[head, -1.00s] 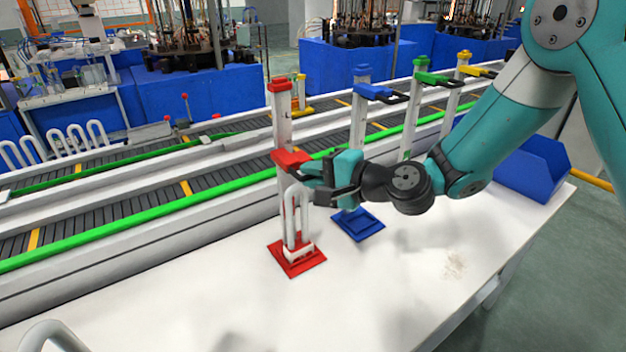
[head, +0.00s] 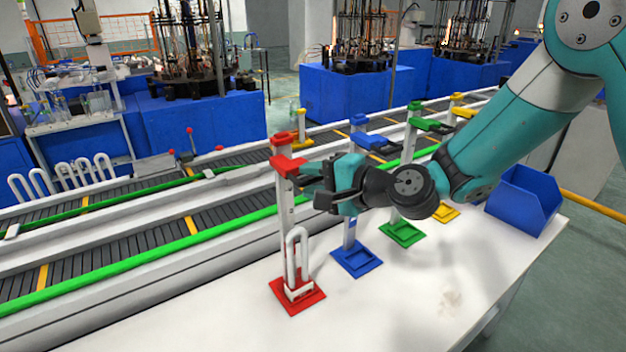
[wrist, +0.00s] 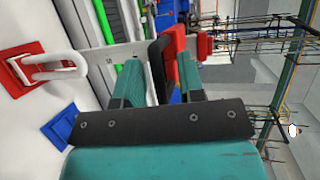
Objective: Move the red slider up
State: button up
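The red slider (head: 288,163) sits near the top of its white post, just below the red cap (head: 284,138). The post stands on a red base (head: 298,297) with a white loop-shaped part (head: 295,262) upright on it. My gripper (head: 312,178) is at the slider's right side. In the wrist view my gripper (wrist: 160,78) has its two fingers on either side of the slider's black handle (wrist: 159,60), with the red slider (wrist: 184,70) just beyond. I cannot tell whether both fingers press on the handle. The handle is mostly hidden in the head view.
Blue (head: 357,262), green (head: 402,234) and yellow (head: 445,212) bases with similar posts stand in a row to the right, close behind my gripper. A blue bin (head: 525,200) is at the table's right end. A conveyor (head: 130,255) runs behind. The front table is clear.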

jog(key=shift+d, duration=0.1)
jog(key=shift+s+d+b, duration=0.2)
jog(key=shift+d+b, duration=0.15)
jog(key=b+v, duration=0.5)
jog(key=v, duration=1.1)
jog(key=shift+s+d, duration=0.2)
jog(key=shift+s, duration=0.05)
jog(key=shift+a, duration=0.1)
jog(key=s+a+f+n+g+h, duration=0.25)
jog(key=s+a+n+g, duration=0.2)
jog(key=s+n, duration=0.4)
jog(key=s+d+f+n+g+h, duration=0.3)
jog(key=s+d+n+g+h, duration=0.1)
jog(key=s, duration=0.6)
jog(key=shift+d+n+h, duration=0.6)
jog(key=shift+n+h, duration=0.45)
jog(key=shift+h, duration=0.1)
